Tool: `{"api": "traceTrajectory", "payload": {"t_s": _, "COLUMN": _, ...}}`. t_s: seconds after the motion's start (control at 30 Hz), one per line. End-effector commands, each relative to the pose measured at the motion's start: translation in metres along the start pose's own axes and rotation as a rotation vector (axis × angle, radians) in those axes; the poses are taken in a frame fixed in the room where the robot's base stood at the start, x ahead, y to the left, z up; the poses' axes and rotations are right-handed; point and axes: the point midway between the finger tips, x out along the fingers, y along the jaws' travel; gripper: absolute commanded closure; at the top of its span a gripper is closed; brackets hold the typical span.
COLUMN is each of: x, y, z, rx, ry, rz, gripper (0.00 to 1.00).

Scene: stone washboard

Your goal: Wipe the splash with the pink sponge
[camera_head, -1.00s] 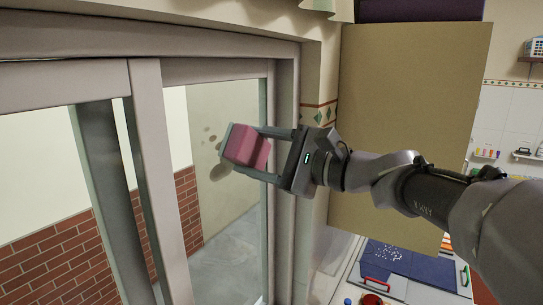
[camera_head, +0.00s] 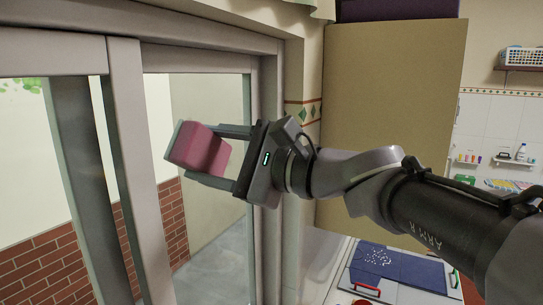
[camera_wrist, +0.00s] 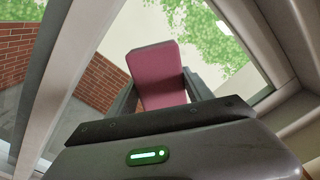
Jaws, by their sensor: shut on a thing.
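The pink sponge (camera_head: 200,148) is held between the two fingers of my gripper (camera_head: 205,155), in front of the sliding glass door at the left. In the wrist view the sponge (camera_wrist: 158,75) stands up between the fingers, with the glass and green foliage beyond it. I cannot tell whether the sponge touches the glass. No splash spots show on the visible glass now; the part behind the sponge and fingers is hidden.
The grey door frame (camera_head: 127,150) stands left of my gripper, with a brick wall (camera_head: 45,265) beyond the glass. A tan panel (camera_head: 390,110) is behind my arm. A blue mat (camera_head: 395,268) lies on a surface at lower right.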

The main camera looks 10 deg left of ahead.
Motion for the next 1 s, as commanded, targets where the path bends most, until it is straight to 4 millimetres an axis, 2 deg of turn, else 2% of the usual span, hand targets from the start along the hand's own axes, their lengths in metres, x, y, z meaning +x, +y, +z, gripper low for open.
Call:
{"api": "traceTrajectory", "payload": {"t_s": 0.13, "x": 0.001, "y": -0.007, "z": -0.001, "rx": -0.001, "ry": -0.001, "rz": -0.002, "gripper": 0.73}}
{"api": "traceTrajectory", "payload": {"t_s": 0.33, "x": 0.0, "y": -0.019, "z": -0.019, "rx": -0.001, "ry": 0.001, "rz": -0.001, "gripper": 0.73}}
{"api": "traceTrajectory", "payload": {"t_s": 0.5, "x": -0.001, "y": -0.024, "z": -0.025, "rx": 0.0, "ry": -0.001, "rz": -0.001, "gripper": 0.73}}
{"api": "traceTrajectory", "payload": {"t_s": 1.0, "x": -0.001, "y": -0.049, "z": -0.059, "rx": 0.0, "ry": -0.001, "rz": -0.001, "gripper": 0.73}}
